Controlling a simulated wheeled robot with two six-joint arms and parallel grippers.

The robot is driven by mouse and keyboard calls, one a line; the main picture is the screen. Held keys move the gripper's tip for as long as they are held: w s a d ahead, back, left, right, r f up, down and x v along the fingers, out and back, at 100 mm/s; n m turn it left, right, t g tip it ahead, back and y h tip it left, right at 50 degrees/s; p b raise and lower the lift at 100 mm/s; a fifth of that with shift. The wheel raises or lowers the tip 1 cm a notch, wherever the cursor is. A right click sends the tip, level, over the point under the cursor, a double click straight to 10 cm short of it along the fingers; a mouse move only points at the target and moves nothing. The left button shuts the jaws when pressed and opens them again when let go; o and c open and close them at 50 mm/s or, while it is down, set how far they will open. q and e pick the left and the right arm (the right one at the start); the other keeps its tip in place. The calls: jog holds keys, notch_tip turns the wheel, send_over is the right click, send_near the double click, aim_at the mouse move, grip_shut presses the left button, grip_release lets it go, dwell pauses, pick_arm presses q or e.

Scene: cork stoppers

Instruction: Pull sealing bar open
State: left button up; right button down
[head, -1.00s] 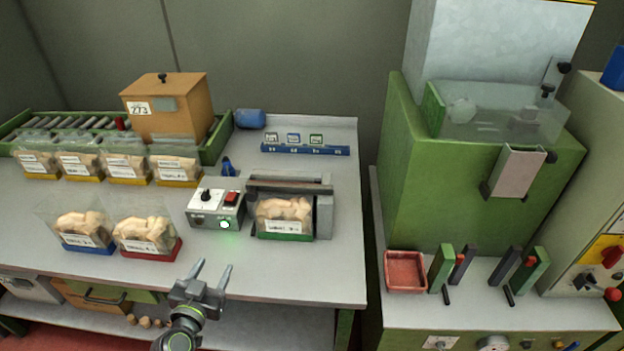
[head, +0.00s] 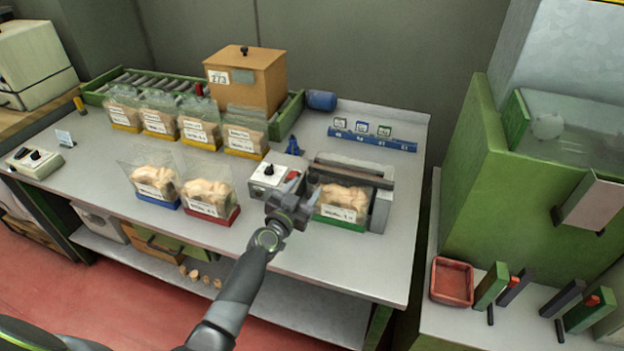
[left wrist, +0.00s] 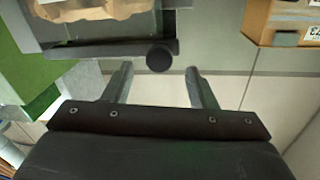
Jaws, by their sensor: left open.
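The sealing bar (head: 354,172) is a dark bar lying across the upper end of a clear cork bag (head: 340,204) with a green base. The bar appears lowered. In the left wrist view the bar (left wrist: 105,50) runs along the top and ends in a round black knob (left wrist: 159,58). My left gripper (head: 302,184) is open at the bar's left end. In the left wrist view its fingertips (left wrist: 159,70) stand on either side of the knob, with gaps to both. Contact is not visible. My right gripper is not in view.
The control box (head: 266,176) is partly hidden behind my left gripper. Bags with red (head: 208,196) and blue (head: 154,184) bases stand left of it. An orange box (head: 245,82) and several yellow-based bags stand behind. A blue rack (head: 372,140) lies behind the sealer.

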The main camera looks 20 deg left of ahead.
aim_at(311, 180)
pick_arm(q)
jog(key=shift+w+d+b, duration=0.2)
jog(key=shift+w+b, duration=0.05)
jog(key=shift+w, duration=1)
jog(key=shift+w+d+b, duration=0.2)
jog(key=shift+w+b, duration=0.05)
jog(key=shift+w, duration=0.95)
jog(key=shift+c, duration=0.4)
grip_shut()
